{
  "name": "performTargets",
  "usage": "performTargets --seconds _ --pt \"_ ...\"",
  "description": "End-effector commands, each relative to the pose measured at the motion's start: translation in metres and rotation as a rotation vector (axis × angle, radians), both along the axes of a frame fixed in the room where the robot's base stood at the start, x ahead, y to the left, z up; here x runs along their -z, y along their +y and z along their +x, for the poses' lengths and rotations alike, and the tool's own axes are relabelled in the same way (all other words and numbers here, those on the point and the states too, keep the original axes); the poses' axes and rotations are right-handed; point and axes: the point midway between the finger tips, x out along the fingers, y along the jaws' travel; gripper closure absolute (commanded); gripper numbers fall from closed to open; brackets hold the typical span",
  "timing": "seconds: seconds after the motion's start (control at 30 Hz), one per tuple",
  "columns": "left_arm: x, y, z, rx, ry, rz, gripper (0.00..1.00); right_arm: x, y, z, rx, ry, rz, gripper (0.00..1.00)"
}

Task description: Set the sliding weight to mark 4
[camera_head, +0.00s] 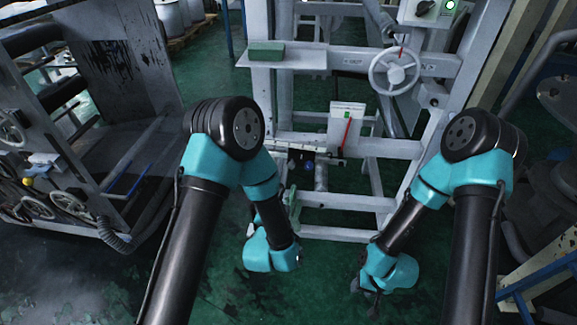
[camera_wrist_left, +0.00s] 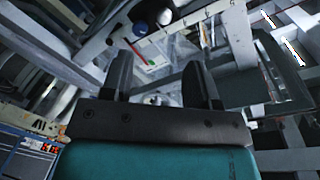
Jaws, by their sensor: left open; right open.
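A pale horizontal bar (camera_head: 315,155) crosses the machine frame in the head view. I cannot tell which part is the sliding weight, or read the marks. My left gripper (camera_wrist_left: 158,62) is open and empty, its fingers pointing toward the bar but apart from it. My right gripper (camera_head: 370,292) is low in front of the frame, away from the bar; its fingers are small and dark.
A white panel with a red lever (camera_head: 347,132) stands above the bar. A handwheel (camera_head: 394,71) is at the upper right, and a green block (camera_head: 266,51) lies on a shelf at the upper left. Frame posts and rails surround the bar. Green floor is open below.

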Motion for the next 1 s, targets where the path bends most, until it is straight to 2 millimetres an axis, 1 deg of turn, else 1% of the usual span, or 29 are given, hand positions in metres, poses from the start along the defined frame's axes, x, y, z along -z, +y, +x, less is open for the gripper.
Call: performTargets --seconds 0.03,0.13,0.43,0.57,0.67,0.77,1.0 --pt "-0.006 -0.005 -0.001 0.001 -0.034 0.017 0.45 0.000 0.000 0.000 0.000 0.000 0.000 0.57" --pt "-0.011 -0.008 -0.001 -0.003 -0.071 0.038 0.45 0.000 0.000 0.000 0.000 0.000 0.000 0.57" --pt "-0.012 -0.008 0.000 -0.003 -0.072 0.038 0.45 0.000 0.000 0.000 0.000 0.000 0.000 0.57" --pt "-0.011 -0.009 0.004 -0.005 -0.072 0.038 0.45 0.000 0.000 0.000 0.000 0.000 0.000 0.57" --pt "-0.012 -0.010 0.011 -0.005 -0.071 0.037 0.45 0.000 0.000 0.000 0.000 0.000 0.000 0.57" --pt "-0.012 -0.013 0.023 -0.005 -0.073 0.036 0.45 0.000 0.000 0.000 0.000 0.000 0.000 0.57" --pt "-0.012 -0.020 0.062 -0.006 -0.073 0.036 0.45 0.000 0.000 0.000 0.000 0.000 0.000 0.57"
